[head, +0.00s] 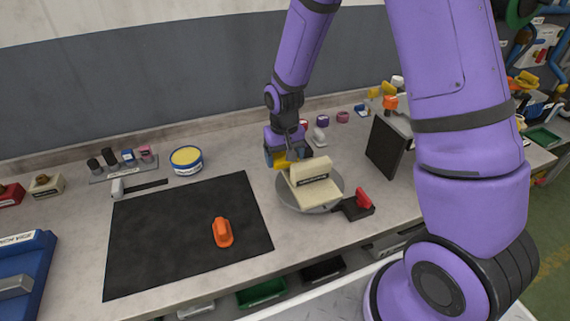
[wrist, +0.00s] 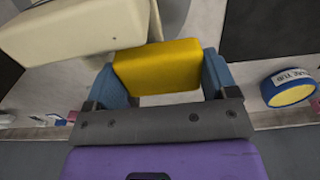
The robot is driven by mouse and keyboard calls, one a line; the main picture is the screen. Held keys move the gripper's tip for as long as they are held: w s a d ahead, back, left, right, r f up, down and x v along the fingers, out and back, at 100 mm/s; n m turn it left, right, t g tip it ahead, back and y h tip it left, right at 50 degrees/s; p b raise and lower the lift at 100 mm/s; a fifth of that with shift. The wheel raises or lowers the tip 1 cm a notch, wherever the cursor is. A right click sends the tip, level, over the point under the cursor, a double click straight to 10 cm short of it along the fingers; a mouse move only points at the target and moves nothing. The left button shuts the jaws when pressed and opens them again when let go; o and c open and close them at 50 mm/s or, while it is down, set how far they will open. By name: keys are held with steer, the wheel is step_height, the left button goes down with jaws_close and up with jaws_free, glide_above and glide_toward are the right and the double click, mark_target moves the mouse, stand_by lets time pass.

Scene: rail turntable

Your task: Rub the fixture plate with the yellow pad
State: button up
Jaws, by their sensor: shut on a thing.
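The cream fixture plate (head: 318,194), with a raised upright block, stands on a round grey turntable (head: 285,200). Its cream body also shows at the upper left of the wrist view (wrist: 70,28). My gripper (head: 290,160) is at the far left side of the fixture. Its blue fingers are shut on the yellow pad (wrist: 158,66), one on each side. In the head view the pad (head: 281,162) is partly hidden by the fingers and the fixture. The pad is close beside the cream block; I cannot tell whether they touch.
A black mat (head: 150,240) with an orange-handled tool (head: 222,233) lies left of the turntable. A yellow-topped tin (head: 186,160) stands behind the mat. A red-handled clamp (head: 360,203) sits right of the turntable, and a dark upright panel (head: 384,148) stands behind it.

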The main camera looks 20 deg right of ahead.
mark_target(284, 155)
steer(key=shift+r, duration=2.55)
steer(key=shift+d, duration=0.1)
